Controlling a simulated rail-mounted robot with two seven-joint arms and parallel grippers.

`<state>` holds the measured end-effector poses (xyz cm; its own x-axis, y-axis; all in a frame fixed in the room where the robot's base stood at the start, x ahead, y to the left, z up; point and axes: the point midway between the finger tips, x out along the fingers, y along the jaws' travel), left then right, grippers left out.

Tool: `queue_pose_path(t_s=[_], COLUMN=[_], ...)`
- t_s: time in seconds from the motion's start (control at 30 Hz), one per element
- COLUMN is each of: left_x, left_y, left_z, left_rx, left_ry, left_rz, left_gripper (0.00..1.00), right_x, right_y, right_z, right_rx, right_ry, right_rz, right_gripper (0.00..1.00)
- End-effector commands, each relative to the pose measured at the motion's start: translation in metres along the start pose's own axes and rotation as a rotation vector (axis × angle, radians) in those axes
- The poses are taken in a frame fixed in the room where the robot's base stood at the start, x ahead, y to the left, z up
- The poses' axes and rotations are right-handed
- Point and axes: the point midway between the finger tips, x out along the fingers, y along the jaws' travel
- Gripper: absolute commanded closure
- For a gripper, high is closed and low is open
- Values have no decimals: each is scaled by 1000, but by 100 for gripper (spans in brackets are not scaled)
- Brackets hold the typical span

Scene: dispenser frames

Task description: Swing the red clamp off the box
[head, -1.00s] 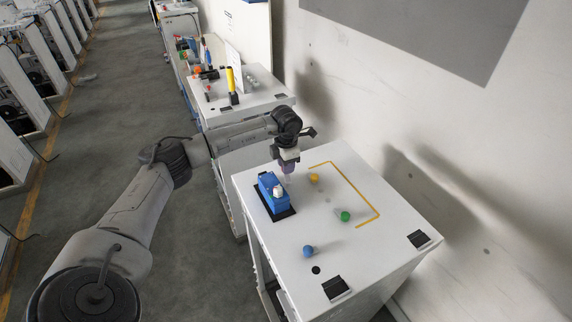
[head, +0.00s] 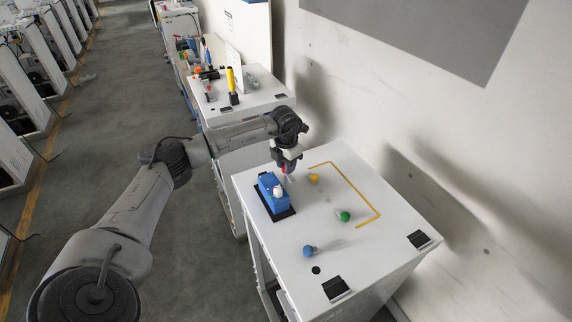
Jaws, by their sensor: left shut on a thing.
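The blue box (head: 270,196) stands on a black base plate near the left edge of the white cabinet top, with a small white knob on top. My left gripper (head: 288,173) points down just behind and to the right of the box. It is shut on the red clamp, of which only a small reddish patch shows at the fingers. The clamp's outline, and whether it still touches the box, are too small to tell. My right gripper is not in view.
Yellow (head: 314,178), green (head: 345,216) and blue (head: 308,250) balls stand on the cabinet top (head: 375,245). A yellow line (head: 355,187) marks its back right. Another cabinet with a yellow cylinder (head: 231,80) stands behind. The wall is close on the right.

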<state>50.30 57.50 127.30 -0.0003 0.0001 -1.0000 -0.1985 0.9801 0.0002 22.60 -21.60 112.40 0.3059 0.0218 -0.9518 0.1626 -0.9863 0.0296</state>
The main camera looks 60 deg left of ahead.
Motion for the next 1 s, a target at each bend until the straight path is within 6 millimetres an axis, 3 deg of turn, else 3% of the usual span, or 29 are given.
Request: queue_pose_path(t_s=[0.17,0.2,0.43,0.77,1.0], left_x=[-1,-1,-1,-4,-39], left_y=[0,0,0,0,0], left_z=[0,0,0,0,1], left_rx=[-1,-1,0,0,0], left_ry=[-1,-1,-1,-1,-6], left_rz=[-2,-1,-1,0,-1], left_gripper=[94,67,45,45,45], right_x=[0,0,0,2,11], right_y=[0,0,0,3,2], right_z=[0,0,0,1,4], right_rx=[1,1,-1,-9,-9], right_ry=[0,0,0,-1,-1], right_rz=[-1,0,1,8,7], right_gripper=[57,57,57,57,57])
